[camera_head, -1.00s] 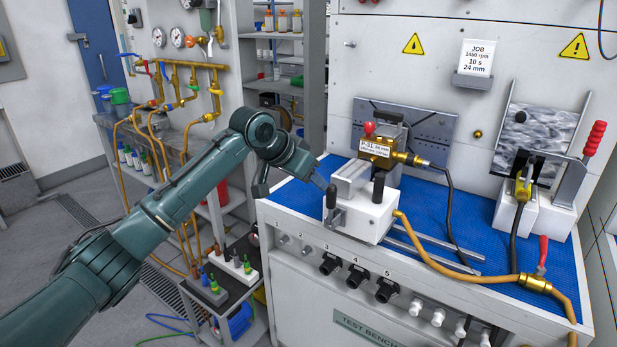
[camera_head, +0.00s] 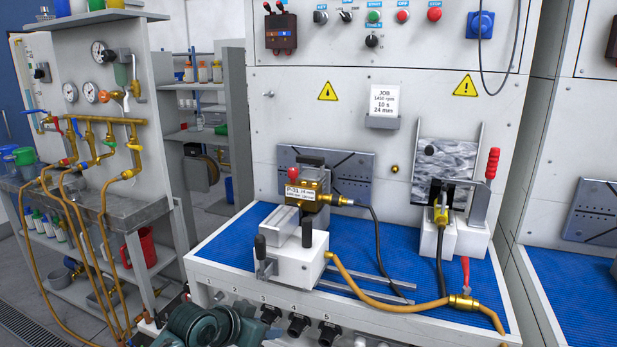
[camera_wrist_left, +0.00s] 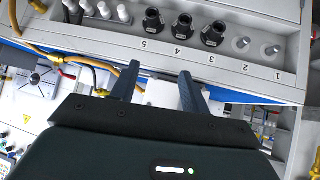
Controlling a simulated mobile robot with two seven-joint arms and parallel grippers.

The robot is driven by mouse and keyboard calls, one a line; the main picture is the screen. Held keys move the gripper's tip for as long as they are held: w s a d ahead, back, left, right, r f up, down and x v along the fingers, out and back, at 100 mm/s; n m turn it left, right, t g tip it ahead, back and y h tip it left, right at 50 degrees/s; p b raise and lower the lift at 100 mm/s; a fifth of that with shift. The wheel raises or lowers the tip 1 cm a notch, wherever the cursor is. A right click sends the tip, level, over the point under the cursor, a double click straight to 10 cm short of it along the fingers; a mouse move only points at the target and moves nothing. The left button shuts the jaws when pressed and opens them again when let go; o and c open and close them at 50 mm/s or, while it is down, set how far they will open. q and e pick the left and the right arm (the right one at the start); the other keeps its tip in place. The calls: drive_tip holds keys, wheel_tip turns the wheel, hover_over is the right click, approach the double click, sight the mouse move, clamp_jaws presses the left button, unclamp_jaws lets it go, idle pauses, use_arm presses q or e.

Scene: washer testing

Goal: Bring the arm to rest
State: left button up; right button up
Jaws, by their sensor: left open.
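My left arm (camera_head: 200,326) shows only as a green-grey part at the bottom edge of the head view, low in front of the test bench. Its gripper is out of that view. In the left wrist view my left gripper (camera_wrist_left: 160,82) has its two dark fingers apart with nothing held between them. The fingers point toward the bench's front panel (camera_wrist_left: 262,50), which appears upside down with its numbered black and grey fittings. A white block shows behind the fingers, apart from them as far as I can tell. My right gripper is not seen.
The test bench (camera_head: 232,250) has a blue mat and a white clamp fixture (camera_head: 300,262) holding a brass pump labelled P-31 (camera_head: 313,210). An orange hose (camera_head: 385,293) crosses the bench front. A pipe stand with hoses (camera_head: 95,130) is at the left.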

use_arm(q)
drive_tip(key=s+f+n+t, duration=0.1)
drive_tip(key=s+f+n, duration=0.1)
drive_tip(key=s+f, duration=1)
drive_tip(key=s+a+y, duration=0.1)
drive_tip(key=s, duration=0.6)
drive_tip(key=s+a+n+t+y, duration=0.1)
drive_tip(key=s+a, duration=0.1)
drive_tip(key=s, duration=0.6)
drive_tip(key=shift+s+a+r+t, duration=0.2)
drive_tip(key=shift+a+t, duration=0.1)
